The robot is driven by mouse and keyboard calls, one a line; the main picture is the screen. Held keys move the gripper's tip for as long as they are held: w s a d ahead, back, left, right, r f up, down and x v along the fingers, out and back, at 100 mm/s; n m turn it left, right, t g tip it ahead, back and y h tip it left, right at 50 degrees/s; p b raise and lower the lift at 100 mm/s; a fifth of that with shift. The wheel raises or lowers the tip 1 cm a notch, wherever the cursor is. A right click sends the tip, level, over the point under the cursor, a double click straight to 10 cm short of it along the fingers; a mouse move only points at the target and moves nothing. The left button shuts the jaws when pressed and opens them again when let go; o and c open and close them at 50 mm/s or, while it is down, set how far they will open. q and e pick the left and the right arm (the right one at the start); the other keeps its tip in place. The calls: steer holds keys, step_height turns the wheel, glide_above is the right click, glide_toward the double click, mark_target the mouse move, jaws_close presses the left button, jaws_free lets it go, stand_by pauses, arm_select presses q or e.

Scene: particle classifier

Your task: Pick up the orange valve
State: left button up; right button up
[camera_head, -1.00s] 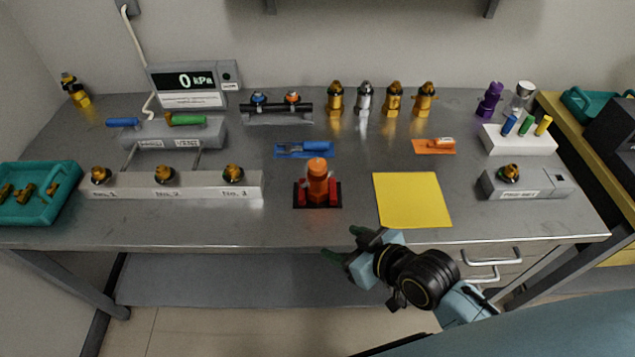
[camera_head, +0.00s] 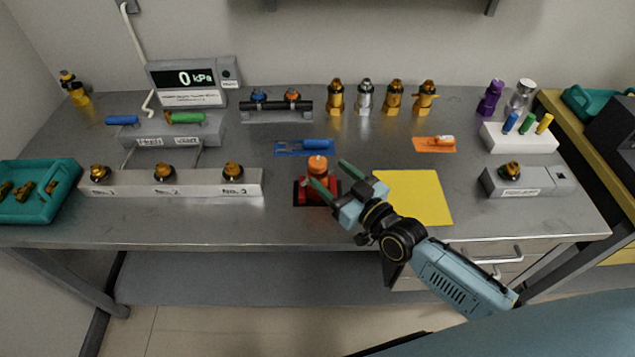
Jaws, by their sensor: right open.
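The orange valve (camera_head: 317,166) stands upright in a red holder on a black base (camera_head: 302,193), at the front middle of the table. Its lower part is partly hidden by my gripper. My right gripper (camera_head: 329,174) is open, with green fingertips. One finger lies in front of the valve in the picture and the other is to its right. I cannot tell whether a finger touches it. My left gripper is not in view.
A yellow sheet (camera_head: 425,197) lies right of the valve, partly under my arm in the picture. A blue tool on a blue mat (camera_head: 287,154) lies behind it. A long block (camera_head: 205,187) with several fittings is to the left. Several gold and silver valves (camera_head: 364,97) stand at the back.

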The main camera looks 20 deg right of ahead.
mark_target(313, 160)
steer(key=x, duration=0.7)
steer(key=shift+w+a+f+b, duration=0.1)
steer(key=shift+a+f+b, duration=0.05)
steer(key=shift+b, duration=0.25)
steer(key=shift+c, duration=0.3)
jaws_close()
